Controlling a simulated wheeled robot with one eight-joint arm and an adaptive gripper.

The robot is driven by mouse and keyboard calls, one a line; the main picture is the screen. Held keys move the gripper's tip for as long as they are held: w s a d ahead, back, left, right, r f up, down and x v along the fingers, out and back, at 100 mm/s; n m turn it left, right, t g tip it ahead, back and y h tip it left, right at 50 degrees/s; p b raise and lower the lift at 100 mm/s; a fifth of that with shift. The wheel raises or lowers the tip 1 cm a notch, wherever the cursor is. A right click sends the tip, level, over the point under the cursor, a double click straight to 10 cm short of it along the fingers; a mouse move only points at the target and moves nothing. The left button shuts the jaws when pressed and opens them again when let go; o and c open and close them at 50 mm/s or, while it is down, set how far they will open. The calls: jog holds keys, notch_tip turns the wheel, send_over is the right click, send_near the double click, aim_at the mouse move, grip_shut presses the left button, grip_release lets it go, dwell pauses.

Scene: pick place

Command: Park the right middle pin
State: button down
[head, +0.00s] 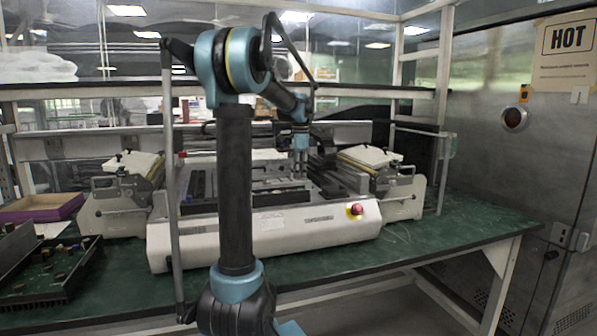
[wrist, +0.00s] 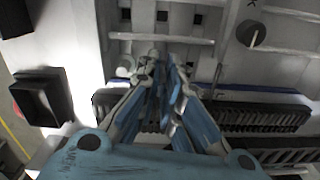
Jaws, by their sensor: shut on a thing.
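My gripper (head: 300,162) reaches down over the right part of the bed of the white machine (head: 290,236) in the head view. In the wrist view its blue and grey fingers (wrist: 163,68) are close together over the machine's rails. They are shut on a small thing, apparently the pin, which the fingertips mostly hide. I cannot tell whether it is seated in the machine or lifted clear. A dark round knob (wrist: 250,33) shows at the upper right of the wrist view, apart from the fingers.
A red button (head: 354,210) sits on the machine's front right. Clamp-like units stand at its left (head: 122,195) and right (head: 385,180). A black tray with a circuit board (head: 50,275) and a purple box (head: 42,208) lie at left. The green table's (head: 460,225) right side is mostly clear.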

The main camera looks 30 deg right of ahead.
jog(key=shift+s+f, duration=0.1)
jog(key=shift+f, duration=0.1)
dwell(0.6)
jog(key=c, duration=1.7)
grip_release()
jog(key=c, duration=0.3)
jog(key=shift+c, duration=0.2)
jog(key=shift+r, duration=0.1)
jog(key=shift+r, duration=3.4)
